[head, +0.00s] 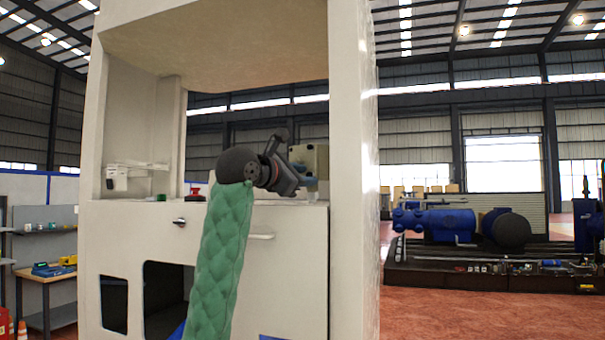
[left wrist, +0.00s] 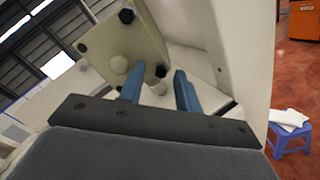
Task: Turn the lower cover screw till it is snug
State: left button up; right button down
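A cream box with a cover plate (left wrist: 105,40) is in the left wrist view, and its cream block shows behind my gripper in the head view (head: 315,155). The plate carries several dark screw heads, one at the upper end (left wrist: 126,15) and one by my fingers (left wrist: 160,70). Two pale round knobs, one left of the fingers (left wrist: 118,64) and one between them (left wrist: 158,88), also show. I cannot tell which is the lower cover screw. My left gripper (left wrist: 160,86) has its blue fingers apart; contact is not clear. It also shows in the head view (head: 309,183). My right gripper is out of view.
The tall cream dispenser housing (head: 350,180) surrounds the work recess, with its side wall close to my left gripper. A drawer front with a handle (head: 261,236) lies below. A blue stool (left wrist: 292,132) with a white cloth stands on the floor at right.

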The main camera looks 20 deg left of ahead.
pick_arm(q)
grip_shut()
